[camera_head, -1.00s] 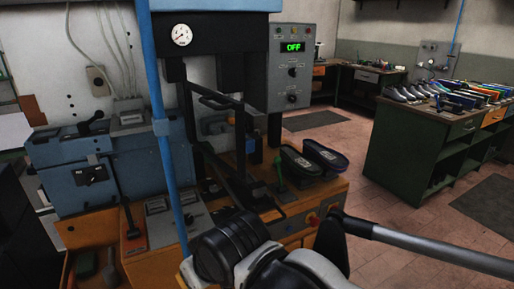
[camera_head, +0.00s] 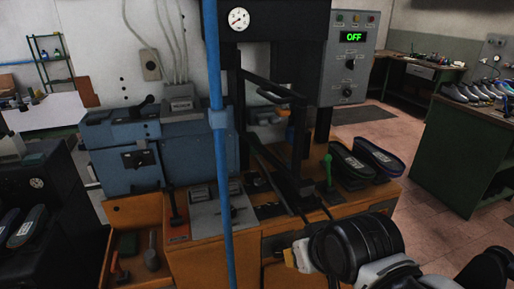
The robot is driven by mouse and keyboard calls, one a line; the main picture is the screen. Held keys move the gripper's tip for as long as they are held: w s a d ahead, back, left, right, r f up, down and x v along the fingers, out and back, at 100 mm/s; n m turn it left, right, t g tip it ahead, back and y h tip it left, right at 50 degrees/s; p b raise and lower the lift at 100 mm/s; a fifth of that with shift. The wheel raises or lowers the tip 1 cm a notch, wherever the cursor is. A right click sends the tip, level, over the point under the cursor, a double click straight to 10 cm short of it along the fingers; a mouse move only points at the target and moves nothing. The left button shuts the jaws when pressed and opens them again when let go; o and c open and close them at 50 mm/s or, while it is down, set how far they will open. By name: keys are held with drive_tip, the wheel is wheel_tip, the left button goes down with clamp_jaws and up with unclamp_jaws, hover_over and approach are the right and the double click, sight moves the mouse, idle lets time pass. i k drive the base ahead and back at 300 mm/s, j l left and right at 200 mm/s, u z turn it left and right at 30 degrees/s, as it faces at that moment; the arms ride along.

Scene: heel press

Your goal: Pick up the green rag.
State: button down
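No green rag can be made out for sure. A small dark green item (camera_head: 128,243) lies in the open orange drawer or bin (camera_head: 112,212) at the lower left; it is too small and dark to tell whether it is cloth. My arm shows at the bottom right, with a black rounded joint and white links. My gripper's fingers do not show clearly in the picture, and nothing is seen held.
A blue upright pipe (camera_head: 218,140) stands in front of the heel press (camera_head: 272,60). A control box (camera_head: 348,65) reads OFF. Dark shoe soles (camera_head: 366,160) lie on the orange bench. A green workbench (camera_head: 462,150) stands right, with open floor between.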

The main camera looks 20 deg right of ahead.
sight(130, 243)
drive_tip(key=i+j+u, duration=0.1)
drive_tip(key=i+u, duration=0.15)
drive_tip(key=u, duration=0.15)
drive_tip(key=i+u, duration=0.25)
drive_tip(key=u, duration=0.15)
drive_tip(key=i+u, duration=0.25)
drive_tip(key=u, duration=0.15)
drive_tip(key=i+u, duration=0.25)
drive_tip(key=u, duration=0.15)
